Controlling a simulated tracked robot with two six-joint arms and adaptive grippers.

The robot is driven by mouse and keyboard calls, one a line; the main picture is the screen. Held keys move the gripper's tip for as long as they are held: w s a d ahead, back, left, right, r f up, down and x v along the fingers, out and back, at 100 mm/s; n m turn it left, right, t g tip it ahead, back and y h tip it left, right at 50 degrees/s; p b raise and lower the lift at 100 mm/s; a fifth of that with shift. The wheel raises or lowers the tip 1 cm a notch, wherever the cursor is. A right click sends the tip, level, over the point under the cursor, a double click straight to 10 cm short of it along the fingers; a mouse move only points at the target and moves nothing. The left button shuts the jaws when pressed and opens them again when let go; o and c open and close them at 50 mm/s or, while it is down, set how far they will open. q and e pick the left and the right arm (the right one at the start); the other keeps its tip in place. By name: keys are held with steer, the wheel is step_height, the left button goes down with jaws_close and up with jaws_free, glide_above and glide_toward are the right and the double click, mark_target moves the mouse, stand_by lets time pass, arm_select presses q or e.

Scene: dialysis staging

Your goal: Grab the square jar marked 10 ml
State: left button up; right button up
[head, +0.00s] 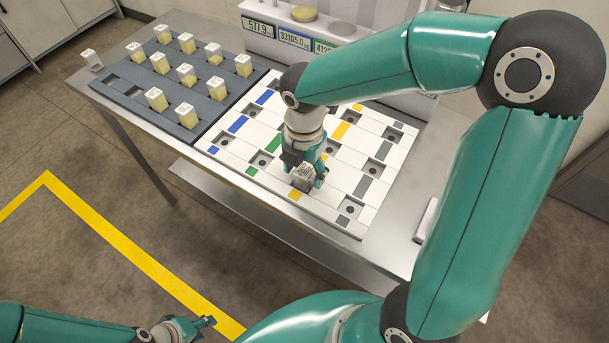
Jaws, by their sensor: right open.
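Several square jars with white caps and pale yellow contents, such as one jar (187,75), stand in the dark grey rack (222,108) at the left of the table. Their markings are too small to read, so I cannot tell which is 10 ml.
A lone white-capped jar (91,60) stands at the table's left end, beside the rack. The white board has square recesses and coloured strips. A unit with number displays (294,39) stands behind. My right arm spans the table's right side.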

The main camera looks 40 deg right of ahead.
jaws_close()
steer(key=shift+r, duration=0.1)
stand_by(0.3)
